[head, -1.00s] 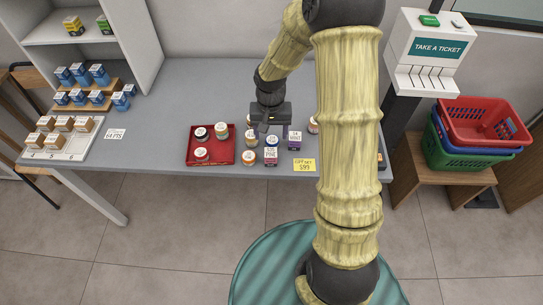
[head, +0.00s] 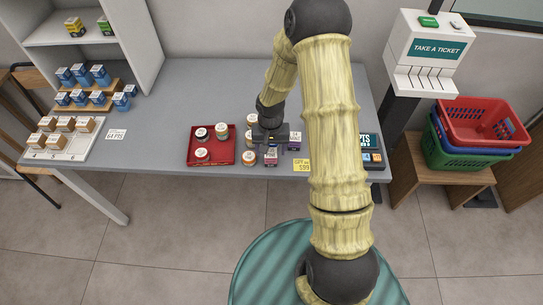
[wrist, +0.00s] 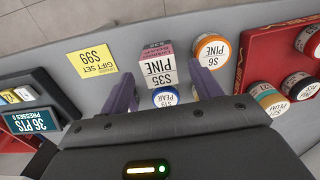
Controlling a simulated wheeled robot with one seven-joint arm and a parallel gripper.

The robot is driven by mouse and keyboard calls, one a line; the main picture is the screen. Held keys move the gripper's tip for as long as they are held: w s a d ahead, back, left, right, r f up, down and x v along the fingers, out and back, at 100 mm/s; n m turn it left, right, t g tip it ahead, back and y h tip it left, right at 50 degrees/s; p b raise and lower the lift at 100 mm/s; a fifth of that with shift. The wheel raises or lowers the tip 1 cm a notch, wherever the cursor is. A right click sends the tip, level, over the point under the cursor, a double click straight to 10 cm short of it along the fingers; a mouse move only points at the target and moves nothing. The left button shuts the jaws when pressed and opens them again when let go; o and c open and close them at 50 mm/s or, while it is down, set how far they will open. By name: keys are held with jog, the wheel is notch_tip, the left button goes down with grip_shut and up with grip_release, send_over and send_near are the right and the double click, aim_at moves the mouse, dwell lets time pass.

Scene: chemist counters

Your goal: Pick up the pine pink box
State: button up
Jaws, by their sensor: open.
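The pine pink box (wrist: 157,50), with a pink band and a white label reading PINE and S35, stands upright near the counter's front edge. In the head view this box (head: 270,158) is just in front of my gripper (head: 270,138). In the wrist view my gripper (wrist: 165,77) is open, with one finger on each side of the box's near end. Nothing is held. A blue-lidded pear jar (wrist: 165,97) sits beside the box, also between the fingers and closer to the palm.
An orange-lidded pine jar (wrist: 211,51) stands close to the right finger. A red tray (head: 229,158) with jars lies to the left. A yellow gift set card (wrist: 92,61) and a dark points display (wrist: 35,122) are on the other side.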

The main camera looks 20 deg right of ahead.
aim_at(271, 153)
jog(key=shift+f, duration=1.55)
jog(key=c, duration=1.1)
